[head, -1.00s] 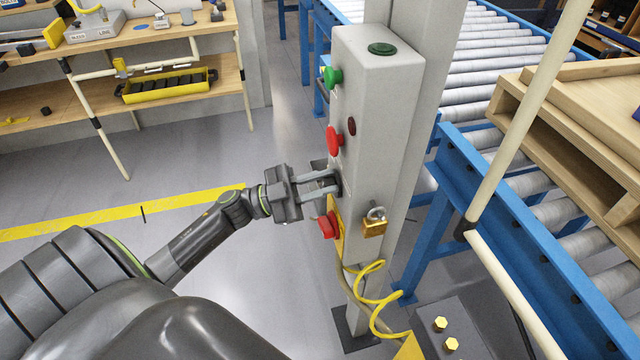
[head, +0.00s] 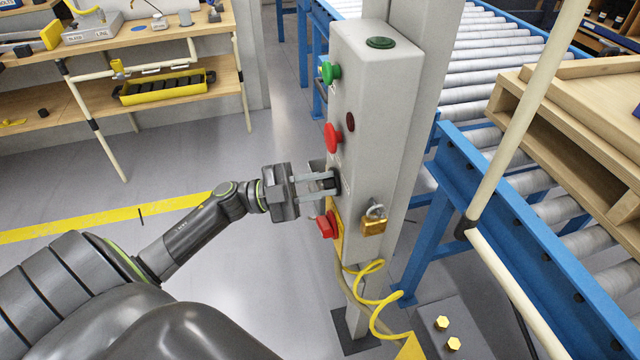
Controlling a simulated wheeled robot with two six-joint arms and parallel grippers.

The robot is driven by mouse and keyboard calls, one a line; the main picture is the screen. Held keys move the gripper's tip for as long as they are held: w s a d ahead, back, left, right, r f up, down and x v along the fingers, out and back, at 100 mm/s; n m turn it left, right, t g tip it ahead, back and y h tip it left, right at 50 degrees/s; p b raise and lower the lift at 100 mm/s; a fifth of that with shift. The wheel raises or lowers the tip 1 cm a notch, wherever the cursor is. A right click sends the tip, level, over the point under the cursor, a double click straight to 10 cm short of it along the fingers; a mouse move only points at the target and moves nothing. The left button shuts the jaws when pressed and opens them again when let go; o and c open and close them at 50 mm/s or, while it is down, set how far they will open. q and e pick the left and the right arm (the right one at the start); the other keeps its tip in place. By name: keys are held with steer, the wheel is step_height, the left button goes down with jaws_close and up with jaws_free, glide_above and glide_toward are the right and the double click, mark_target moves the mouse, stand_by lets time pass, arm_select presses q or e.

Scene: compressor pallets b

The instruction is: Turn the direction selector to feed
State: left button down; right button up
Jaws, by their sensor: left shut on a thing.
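The grey control box (head: 375,95) stands on a post in the middle of the head view. Its front face, turned left, carries a green button (head: 331,73), a red mushroom button (head: 333,138) and, low down, a red handle (head: 327,225) on a yellow plate. My left gripper (head: 328,183) is at this face, between the red button and the red handle. It is shut on the dark direction selector (head: 335,181), which the fingers mostly hide. I cannot read which way the selector points. My right gripper is not in view.
A brass padlock (head: 374,219) hangs on the box's side, above a coiled yellow cable (head: 365,295). A blue roller conveyor (head: 480,180) with a wooden pallet (head: 570,130) is on the right. A workbench (head: 150,50) stands at the back left. Floor between is clear.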

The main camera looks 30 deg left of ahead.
arm_select(q)
steer(key=c, duration=1.5)
jaws_free()
steer(key=shift+a+f, duration=0.1)
steer(key=shift+f, duration=0.25)
steer(key=shift+o, duration=1.1)
steer(key=shift+w, duration=0.15)
steer(key=shift+r, duration=0.1)
steer(key=shift+a, duration=0.1)
steer(key=b+v, duration=0.2)
steer(key=v, duration=1.5)
steer(key=shift+a+b, duration=0.15)
steer(key=shift+b, duration=0.25)
